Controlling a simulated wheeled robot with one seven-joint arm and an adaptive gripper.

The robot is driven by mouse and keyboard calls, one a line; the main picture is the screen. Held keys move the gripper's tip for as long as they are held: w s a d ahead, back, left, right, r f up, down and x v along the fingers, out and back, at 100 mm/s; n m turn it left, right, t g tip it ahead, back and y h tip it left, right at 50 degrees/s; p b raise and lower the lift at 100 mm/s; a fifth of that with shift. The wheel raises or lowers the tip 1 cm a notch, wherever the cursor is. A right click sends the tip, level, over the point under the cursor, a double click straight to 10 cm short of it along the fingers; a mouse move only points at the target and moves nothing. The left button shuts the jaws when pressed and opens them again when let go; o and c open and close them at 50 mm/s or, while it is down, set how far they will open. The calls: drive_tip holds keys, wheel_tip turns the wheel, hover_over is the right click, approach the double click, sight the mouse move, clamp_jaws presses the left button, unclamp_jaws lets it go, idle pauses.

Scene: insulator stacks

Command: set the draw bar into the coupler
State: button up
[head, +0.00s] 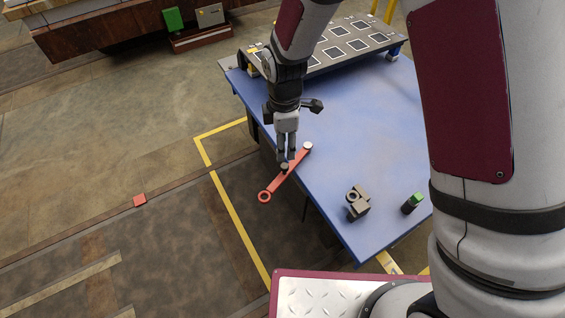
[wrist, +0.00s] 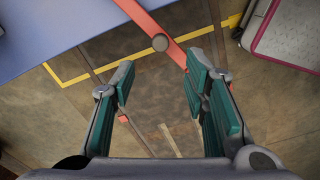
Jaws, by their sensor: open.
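The red draw bar (head: 296,158) lies across the left edge of the blue table, its ring end (head: 264,196) sticking out over the floor. It has a pale round knob at its table end and a dark knob (head: 284,167) near its middle. My gripper (head: 285,158) points down at the bar by the dark knob. In the wrist view my gripper (wrist: 157,75) is open and empty, with the bar (wrist: 141,16) and a round knob (wrist: 160,43) ahead of the fingertips. The right finger hides part of the bar. A dark block with a round hole (head: 357,203), probably the coupler, stands on the table.
A small green-topped dark piece (head: 412,203) stands right of the block. A raised rack with square-marked panels (head: 345,45) fills the table's back. The middle of the blue table (head: 365,120) is clear. A small red block (head: 139,200) lies on the floor.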

sight(285, 165)
wheel_tip(285, 165, down, 9)
drive_tip(key=shift+d+f+b, duration=0.1)
drive_tip(key=shift+b, duration=0.9)
clamp_jaws()
